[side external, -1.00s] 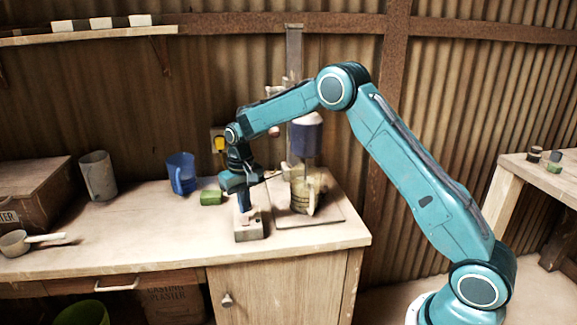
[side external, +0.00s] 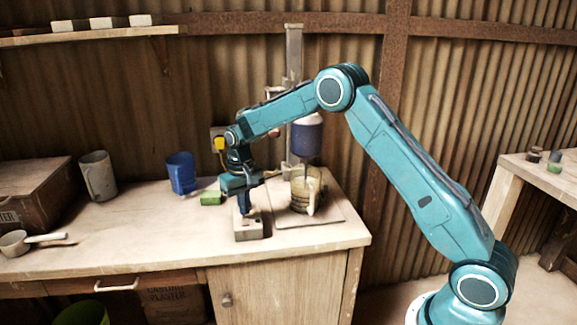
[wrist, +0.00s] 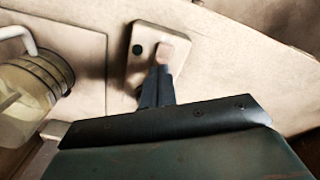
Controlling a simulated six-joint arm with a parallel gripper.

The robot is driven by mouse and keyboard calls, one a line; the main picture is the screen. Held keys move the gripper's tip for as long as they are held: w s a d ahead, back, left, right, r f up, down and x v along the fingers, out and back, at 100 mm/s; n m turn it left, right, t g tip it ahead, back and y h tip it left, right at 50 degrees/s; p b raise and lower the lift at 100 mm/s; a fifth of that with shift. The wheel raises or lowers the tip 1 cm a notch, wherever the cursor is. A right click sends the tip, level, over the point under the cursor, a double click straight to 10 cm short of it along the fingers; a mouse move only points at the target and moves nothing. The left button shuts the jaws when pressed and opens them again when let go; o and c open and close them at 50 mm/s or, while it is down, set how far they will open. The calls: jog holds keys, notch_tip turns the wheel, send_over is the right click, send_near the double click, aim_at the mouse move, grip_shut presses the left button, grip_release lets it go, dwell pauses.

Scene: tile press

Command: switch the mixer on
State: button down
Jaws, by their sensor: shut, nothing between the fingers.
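The mixer (side external: 307,137) is a blue motor with a pale top on an upright metal post, its shaft reaching down into a clear banded jug (side external: 299,204). A pale switch box (side external: 248,231) lies at the bench's front, left of the mixer's base. In the wrist view the box (wrist: 145,70) shows a round black spot and a pinkish rocker (wrist: 175,50). My gripper (side external: 244,213) is shut and empty, pointing down over the box. Its fingertips (wrist: 162,70) are at the near end of the rocker and hide part of it; I cannot tell whether they press it.
A yellow plug (side external: 219,144) is on the wall behind my gripper. The bench's front edge is close to the box.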

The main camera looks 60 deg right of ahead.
aim_at(245, 217)
jog(key=shift+f, duration=0.65)
dwell(0.6)
jog(key=shift+r, duration=3.55)
